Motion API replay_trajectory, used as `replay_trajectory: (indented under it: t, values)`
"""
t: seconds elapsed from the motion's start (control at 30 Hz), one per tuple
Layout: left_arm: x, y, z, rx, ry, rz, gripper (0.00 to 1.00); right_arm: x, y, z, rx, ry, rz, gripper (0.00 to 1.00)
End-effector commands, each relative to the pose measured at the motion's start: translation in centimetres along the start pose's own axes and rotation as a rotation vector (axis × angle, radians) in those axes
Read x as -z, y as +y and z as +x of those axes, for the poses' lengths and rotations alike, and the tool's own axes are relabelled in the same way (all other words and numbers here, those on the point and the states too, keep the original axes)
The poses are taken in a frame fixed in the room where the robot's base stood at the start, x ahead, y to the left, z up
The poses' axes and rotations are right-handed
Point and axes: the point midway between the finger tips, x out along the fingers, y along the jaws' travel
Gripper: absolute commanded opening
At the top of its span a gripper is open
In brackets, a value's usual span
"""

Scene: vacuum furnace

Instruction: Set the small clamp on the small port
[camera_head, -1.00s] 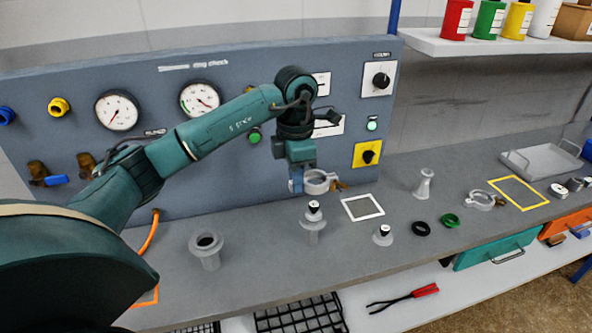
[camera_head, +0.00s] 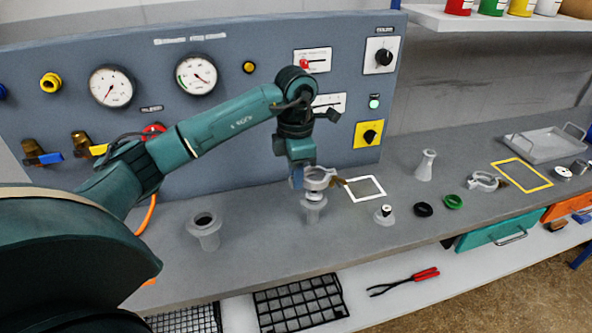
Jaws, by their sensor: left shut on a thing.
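My left gripper (camera_head: 300,180) points down and is shut on the small clamp (camera_head: 319,183), a grey ring with a brownish wing nut at its right. The clamp is over the top of the small port (camera_head: 313,214), a grey flanged stub standing on the bench. The ring hides the top of the stub. I cannot tell whether the clamp is around the flange or just above it. My right gripper is not in view.
A wider port (camera_head: 206,234) stands to the left. Another clamp (camera_head: 483,181) lies near a yellow outlined square (camera_head: 522,175). A capped fitting (camera_head: 384,215), black ring (camera_head: 423,210), green ring (camera_head: 453,201) and conical piece (camera_head: 426,166) stand right. The gauge panel (camera_head: 235,120) rises behind.

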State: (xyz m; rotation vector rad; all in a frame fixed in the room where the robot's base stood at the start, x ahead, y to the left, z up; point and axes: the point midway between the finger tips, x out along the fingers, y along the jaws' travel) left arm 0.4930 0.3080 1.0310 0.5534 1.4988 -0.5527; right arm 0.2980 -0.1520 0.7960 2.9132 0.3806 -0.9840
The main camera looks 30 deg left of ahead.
Motion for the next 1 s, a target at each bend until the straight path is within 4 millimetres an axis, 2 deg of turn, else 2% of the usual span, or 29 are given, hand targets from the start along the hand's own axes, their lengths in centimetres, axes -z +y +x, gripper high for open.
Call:
replay_trajectory:
  t: [0.77,1.0]
  values:
    - [0.0,0.0,4.1,0.0,0.0,0.0,0.0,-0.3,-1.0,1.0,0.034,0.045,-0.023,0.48]
    - [0.0,0.0,5.0,0.0,0.0,0.0,0.0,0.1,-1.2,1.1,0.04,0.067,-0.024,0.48]
